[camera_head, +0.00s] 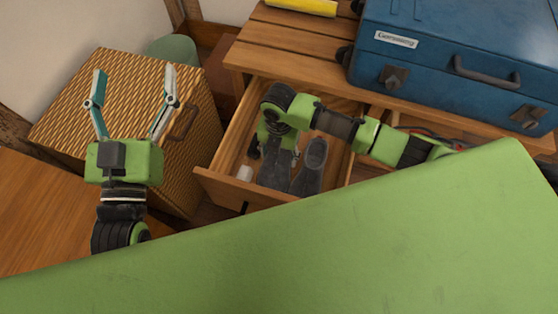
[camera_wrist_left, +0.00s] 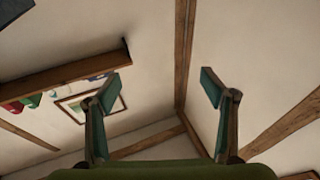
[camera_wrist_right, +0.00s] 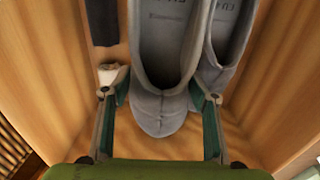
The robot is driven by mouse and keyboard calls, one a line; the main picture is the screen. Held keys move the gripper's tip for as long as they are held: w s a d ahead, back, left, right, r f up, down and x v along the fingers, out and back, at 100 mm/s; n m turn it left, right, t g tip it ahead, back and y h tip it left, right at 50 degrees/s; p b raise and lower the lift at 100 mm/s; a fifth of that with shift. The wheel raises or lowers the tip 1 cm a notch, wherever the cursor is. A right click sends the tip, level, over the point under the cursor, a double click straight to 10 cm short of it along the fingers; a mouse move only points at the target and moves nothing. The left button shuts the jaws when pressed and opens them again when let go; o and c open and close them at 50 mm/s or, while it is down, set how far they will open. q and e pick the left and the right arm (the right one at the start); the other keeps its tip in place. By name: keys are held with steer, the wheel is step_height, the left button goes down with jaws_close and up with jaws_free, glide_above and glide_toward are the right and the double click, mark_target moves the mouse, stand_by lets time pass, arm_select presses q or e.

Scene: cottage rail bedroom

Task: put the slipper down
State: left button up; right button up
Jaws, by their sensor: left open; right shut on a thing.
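Two grey slippers lie side by side in the open wooden drawer (camera_head: 228,187). My right gripper (camera_head: 275,152) reaches down into the drawer and is shut on the left slipper (camera_head: 274,176). In the right wrist view, my right gripper's fingers (camera_wrist_right: 158,97) sit on either side of the held slipper (camera_wrist_right: 163,112). The other slipper (camera_head: 312,165) lies close on its right, also in the right wrist view (camera_wrist_right: 222,60). I cannot tell whether the held slipper touches the drawer floor. My left gripper (camera_head: 134,85) is open and empty, pointing up in front of the wicker chest.
A small white item (camera_head: 245,173) lies left of the slippers. A blue suitcase (camera_head: 470,60) and a yellow object (camera_head: 302,6) rest on the slatted wooden top (camera_head: 285,50) above. The wicker chest (camera_head: 60,112) stands left. A large green surface (camera_head: 400,245) fills the foreground.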

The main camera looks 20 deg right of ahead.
arm_select(q)
steer(key=s+r+t+h+b, duration=0.1)
steer(key=s+r+t, duration=0.2)
steer(key=r, duration=0.4)
steer(key=shift+t+h, duration=0.3)
steer(key=shift+t, duration=0.3)
arm_select(e)
step_height(320, 180, down, 4)
steer(key=shift+r, duration=0.25)
arm_select(q)
steer(key=shift+s+r, duration=0.15)
arm_select(e)
steer(key=shift+f, duration=0.1)
steer(key=o, duration=1.2)
